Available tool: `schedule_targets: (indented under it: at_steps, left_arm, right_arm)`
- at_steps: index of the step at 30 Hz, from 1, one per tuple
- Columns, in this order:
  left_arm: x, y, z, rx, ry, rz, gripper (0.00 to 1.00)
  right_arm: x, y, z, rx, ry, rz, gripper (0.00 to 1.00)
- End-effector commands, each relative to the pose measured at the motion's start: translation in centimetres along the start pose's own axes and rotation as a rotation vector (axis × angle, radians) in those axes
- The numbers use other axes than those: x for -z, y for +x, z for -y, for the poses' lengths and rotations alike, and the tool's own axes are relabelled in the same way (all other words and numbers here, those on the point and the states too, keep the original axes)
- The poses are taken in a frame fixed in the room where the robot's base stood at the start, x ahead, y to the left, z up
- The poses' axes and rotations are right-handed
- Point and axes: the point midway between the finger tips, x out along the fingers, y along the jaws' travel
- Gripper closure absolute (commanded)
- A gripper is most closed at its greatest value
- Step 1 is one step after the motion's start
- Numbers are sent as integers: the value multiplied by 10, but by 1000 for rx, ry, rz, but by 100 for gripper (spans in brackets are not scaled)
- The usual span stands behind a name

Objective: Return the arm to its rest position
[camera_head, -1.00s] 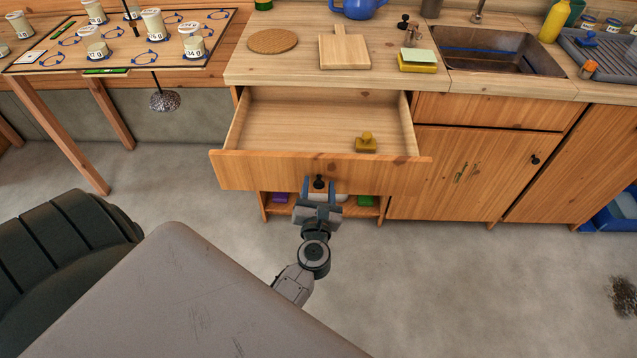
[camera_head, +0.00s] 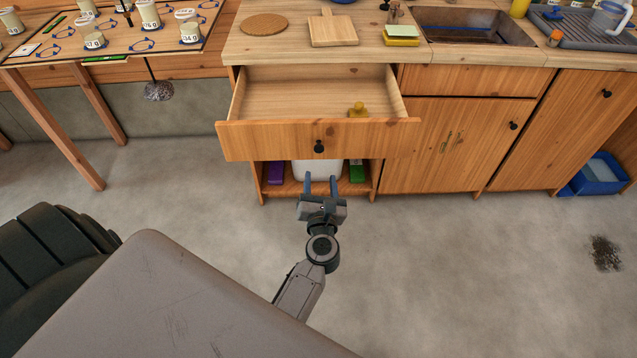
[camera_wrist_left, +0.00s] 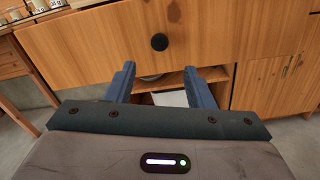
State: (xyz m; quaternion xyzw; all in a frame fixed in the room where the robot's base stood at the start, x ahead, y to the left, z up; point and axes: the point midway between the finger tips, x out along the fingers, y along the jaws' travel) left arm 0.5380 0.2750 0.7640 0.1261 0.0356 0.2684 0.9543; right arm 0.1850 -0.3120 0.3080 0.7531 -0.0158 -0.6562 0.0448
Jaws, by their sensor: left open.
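My left gripper (camera_head: 320,186) is open and empty, in front of the cabinet and below the pulled-out drawer's front (camera_head: 290,139). Its two blue fingers also show in the left wrist view (camera_wrist_left: 163,88), apart from each other with nothing between them. The drawer's round black knob (camera_head: 319,146) is above and clear of the fingertips, and the knob (camera_wrist_left: 159,42) also shows ahead in the wrist view. My right gripper is in neither view.
The counter holds a round cork mat (camera_head: 264,24), a cutting board (camera_head: 333,29) and a sponge stack (camera_head: 401,35). A white container (camera_head: 317,170) and a purple box (camera_head: 247,172) sit on the low shelf. A table with jars (camera_head: 110,47) stands at left. The floor around my arm is clear.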

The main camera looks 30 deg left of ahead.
Motion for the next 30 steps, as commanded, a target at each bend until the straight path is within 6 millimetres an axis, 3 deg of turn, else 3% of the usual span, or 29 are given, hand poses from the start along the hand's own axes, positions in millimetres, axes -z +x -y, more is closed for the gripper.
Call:
schedule_targets:
  at_steps: [4, 10, 14, 17, 22, 26, 30]
  left_arm:
    - [0, 0, 0, 0, 0, 0, 52]
    - [3, -1, 2, 10, 27, 2, 52]
    - [32, -7, 19, 98, 269, 23, 52]
    - [82, -22, 45, 252, 645, 65, 52]
    - [199, -73, 74, 602, 1318, 176, 52]
    - [286, -121, 70, 878, 1722, 284, 52]
    - [372, -179, 40, 1195, 2073, 427, 52]
  right_arm:
    - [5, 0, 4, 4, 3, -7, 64]
    - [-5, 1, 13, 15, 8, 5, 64]
    - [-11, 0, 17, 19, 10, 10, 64]
    - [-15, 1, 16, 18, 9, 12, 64]
    - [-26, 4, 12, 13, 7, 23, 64]
    - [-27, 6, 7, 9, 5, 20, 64]
    - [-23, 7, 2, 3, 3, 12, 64]
